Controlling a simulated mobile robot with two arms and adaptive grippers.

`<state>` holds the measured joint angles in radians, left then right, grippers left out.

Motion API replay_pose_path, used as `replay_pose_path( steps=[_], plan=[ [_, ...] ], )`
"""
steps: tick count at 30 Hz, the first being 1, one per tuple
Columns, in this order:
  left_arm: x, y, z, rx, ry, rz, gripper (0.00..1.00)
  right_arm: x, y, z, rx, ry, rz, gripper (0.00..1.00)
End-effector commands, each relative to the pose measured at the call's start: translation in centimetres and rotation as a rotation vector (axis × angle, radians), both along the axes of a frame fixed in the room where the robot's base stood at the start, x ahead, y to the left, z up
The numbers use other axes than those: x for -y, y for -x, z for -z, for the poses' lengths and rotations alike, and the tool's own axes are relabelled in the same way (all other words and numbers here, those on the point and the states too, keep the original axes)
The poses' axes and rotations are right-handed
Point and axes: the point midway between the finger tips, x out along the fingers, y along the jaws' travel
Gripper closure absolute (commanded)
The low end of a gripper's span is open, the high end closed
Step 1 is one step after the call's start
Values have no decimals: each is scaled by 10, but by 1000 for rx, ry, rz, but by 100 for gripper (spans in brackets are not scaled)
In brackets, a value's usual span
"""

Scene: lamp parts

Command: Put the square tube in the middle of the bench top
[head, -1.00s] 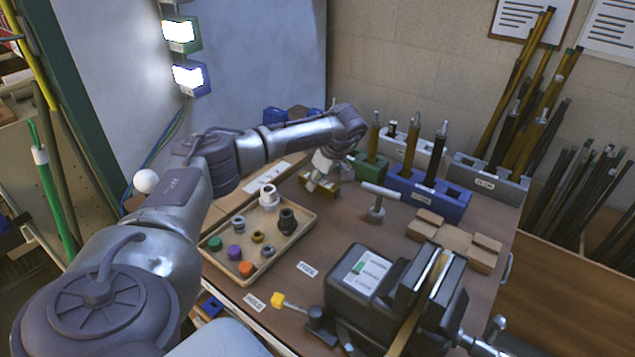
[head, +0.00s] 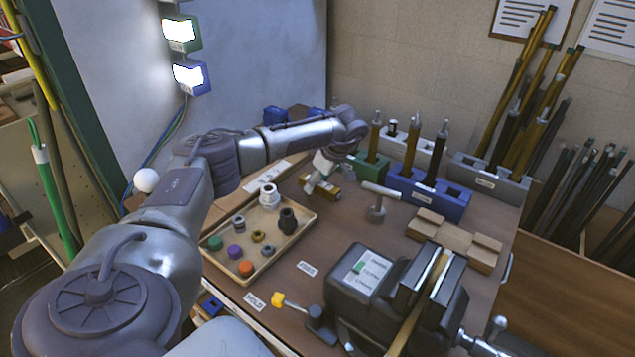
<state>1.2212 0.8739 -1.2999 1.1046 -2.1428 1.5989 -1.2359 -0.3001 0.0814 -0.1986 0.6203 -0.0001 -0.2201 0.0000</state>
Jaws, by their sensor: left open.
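A short brass-coloured piece (head: 329,190), which looks like the square tube, lies on the brown bench top (head: 350,232), between the parts tray and the T-handled tool. Its exact shape is hard to make out at this size. My left gripper (head: 310,184) is open, low over the bench at the left side of the piece. It partly hides the piece, and I cannot tell whether a finger touches it. My right gripper is out of view.
A tray (head: 218,277) of small fittings lies left of the piece. Green (head: 370,167) and blue (head: 428,197) holders with upright rods stand behind. A dark vise (head: 385,290) fills the front. Bare bench lies between.

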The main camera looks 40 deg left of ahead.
Motion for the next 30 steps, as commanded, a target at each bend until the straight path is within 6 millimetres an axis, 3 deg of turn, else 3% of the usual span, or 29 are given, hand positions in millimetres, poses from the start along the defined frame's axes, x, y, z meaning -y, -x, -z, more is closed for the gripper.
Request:
replay_pose_path(
  steps=[15, 21, 30],
  plan=[
    [39, -5, -92, 3, 1, 2, 45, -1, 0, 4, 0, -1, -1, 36],
    [44, -5, -106, 2, 1, 1, 45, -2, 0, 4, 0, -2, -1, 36],
    [45, -5, -108, 1, 1, 0, 45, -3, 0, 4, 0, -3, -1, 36]
  ],
)
